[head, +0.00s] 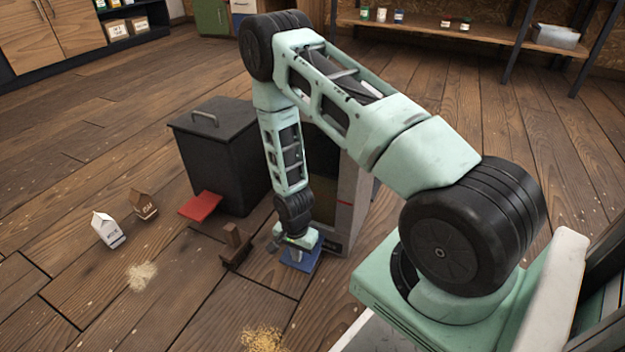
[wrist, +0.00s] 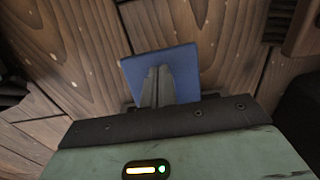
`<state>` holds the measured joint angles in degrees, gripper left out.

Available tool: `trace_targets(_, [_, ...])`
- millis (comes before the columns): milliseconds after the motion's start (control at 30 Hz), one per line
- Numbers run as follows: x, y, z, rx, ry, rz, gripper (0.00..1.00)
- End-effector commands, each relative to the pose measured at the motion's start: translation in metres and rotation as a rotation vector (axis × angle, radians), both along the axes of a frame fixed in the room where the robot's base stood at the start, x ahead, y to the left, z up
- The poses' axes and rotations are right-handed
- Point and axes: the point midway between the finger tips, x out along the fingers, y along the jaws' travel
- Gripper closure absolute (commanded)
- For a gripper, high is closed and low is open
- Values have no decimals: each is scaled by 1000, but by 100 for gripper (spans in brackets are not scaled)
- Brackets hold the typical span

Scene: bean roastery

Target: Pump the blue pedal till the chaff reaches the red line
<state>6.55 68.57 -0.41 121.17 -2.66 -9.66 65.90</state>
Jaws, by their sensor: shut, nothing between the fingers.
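The blue pedal (head: 312,263) sits low at the front of a grey machine (head: 352,190); it also shows in the wrist view (wrist: 196,62). My gripper (head: 293,262) points down over the pedal. In the wrist view its two fingers (wrist: 157,88) are closed together, empty, with the tips over the pedal's middle. I cannot tell whether they touch or press it. A small red mark (head: 345,203) shows on the machine's pale front edge, perhaps the red line. My arm hides much of the machine's dark front, and the chaff level cannot be made out.
A black lidded bin (head: 215,150) with a red pedal (head: 200,205) stands left of the machine. Two small cartons (head: 108,230) and pale spills (head: 141,276) lie on the floor. The left foreground is mostly clear.

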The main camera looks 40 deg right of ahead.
Motion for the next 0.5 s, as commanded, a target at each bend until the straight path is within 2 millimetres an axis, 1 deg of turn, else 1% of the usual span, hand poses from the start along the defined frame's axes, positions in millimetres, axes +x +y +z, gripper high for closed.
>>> trace_targets(33, [0, -1, 11, -1, 0, -1, 100])
trace_targets(100, [0, -1, 20, -1, 0, -2, 100])
trace_targets(500, [0, -1, 66, -2, -2, -2, 100])
